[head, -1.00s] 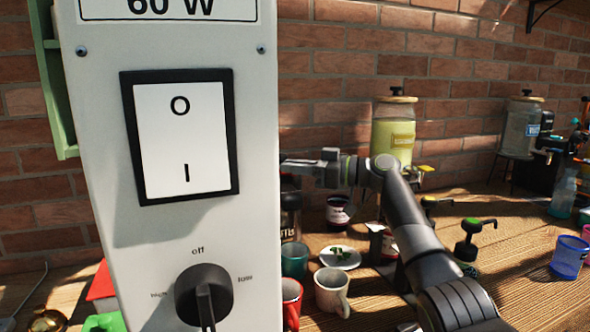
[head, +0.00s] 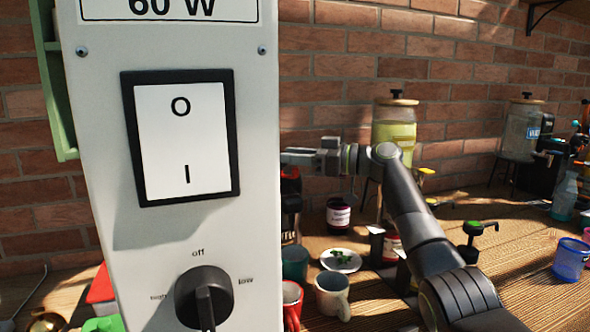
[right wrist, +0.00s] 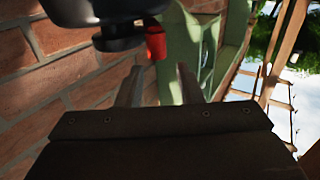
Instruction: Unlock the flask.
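My right gripper (head: 293,156) reaches left, its tip partly hidden behind the large white panel. The right wrist view shows its two fingers (right wrist: 158,86) apart with a gap and nothing gripped between them. A black, rounded thing (right wrist: 108,12) with a red piece (right wrist: 155,42), possibly part of the flask, is beyond the fingers at the top of that view. In the head view, a red-topped dark thing (head: 291,203) shows below the gripper at the panel's edge; most of it is hidden, and I cannot tell whether it is the flask. My left gripper does not show.
The white panel (head: 210,235) with a switch and a dial blocks the left half of the head view. Mugs (head: 332,294), a plate (head: 341,260), a dark jar (head: 338,214) and a yellow drink dispenser (head: 394,135) stand on the table. A brick wall is behind.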

